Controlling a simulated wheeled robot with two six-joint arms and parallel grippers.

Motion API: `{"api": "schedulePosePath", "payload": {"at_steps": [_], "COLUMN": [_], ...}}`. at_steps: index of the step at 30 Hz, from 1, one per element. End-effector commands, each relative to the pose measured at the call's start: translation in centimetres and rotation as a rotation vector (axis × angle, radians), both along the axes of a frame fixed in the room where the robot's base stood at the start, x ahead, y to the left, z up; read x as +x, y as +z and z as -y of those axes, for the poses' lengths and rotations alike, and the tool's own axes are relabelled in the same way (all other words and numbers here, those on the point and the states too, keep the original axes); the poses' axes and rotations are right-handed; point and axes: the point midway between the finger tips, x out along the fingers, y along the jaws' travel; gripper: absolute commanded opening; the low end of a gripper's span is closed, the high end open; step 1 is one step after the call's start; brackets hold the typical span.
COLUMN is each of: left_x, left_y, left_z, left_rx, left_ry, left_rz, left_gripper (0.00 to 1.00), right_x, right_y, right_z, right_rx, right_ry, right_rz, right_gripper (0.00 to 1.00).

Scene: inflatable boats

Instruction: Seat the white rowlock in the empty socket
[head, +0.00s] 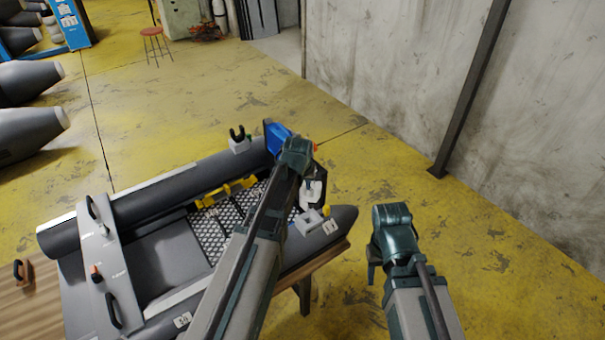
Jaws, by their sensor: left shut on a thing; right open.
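A black rowlock (237,134) stands upright in a pale block on the boat's far tube. A light grey socket block (308,222) sits on the near tube, close to the boat's right end. My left gripper (313,179) is above this block, mostly hidden behind its own wrist. It is shut on a white piece (312,194), which looks like the white rowlock. The piece is just over the block; I cannot tell whether they touch. My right gripper (373,272) is open and empty, to the right of the boat and pointing down, its fingers partly hidden.
The grey inflatable boat (175,192) lies on a wooden table (35,305). Its grey seat board (118,275) has black handles. Yellow fittings (226,190) and a blue part (276,136) are near its right end. A concrete wall (450,90) stands at right; the yellow floor between is clear.

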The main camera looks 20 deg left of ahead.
Motion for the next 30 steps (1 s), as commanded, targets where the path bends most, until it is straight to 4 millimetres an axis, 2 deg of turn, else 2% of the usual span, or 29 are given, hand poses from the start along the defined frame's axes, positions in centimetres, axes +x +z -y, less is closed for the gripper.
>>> {"api": "schedulePosePath", "payload": {"at_steps": [11,30], "left_x": [0.0,0.1], "left_y": [-0.3,-4.8], "left_z": [-0.4,-0.3], "left_rx": [0.0,-0.001], "left_ry": [0.009,0.007], "left_rz": [0.0,0.0], "left_gripper": [0.0,0.0], "right_x": [0.0,0.0], "right_y": [-0.3,-4.8], "right_z": [0.0,0.0], "right_rx": [0.0,0.0], "right_ry": [0.0,0.0], "right_rz": [0.0,0.0], "right_gripper": [0.5,0.5]}}
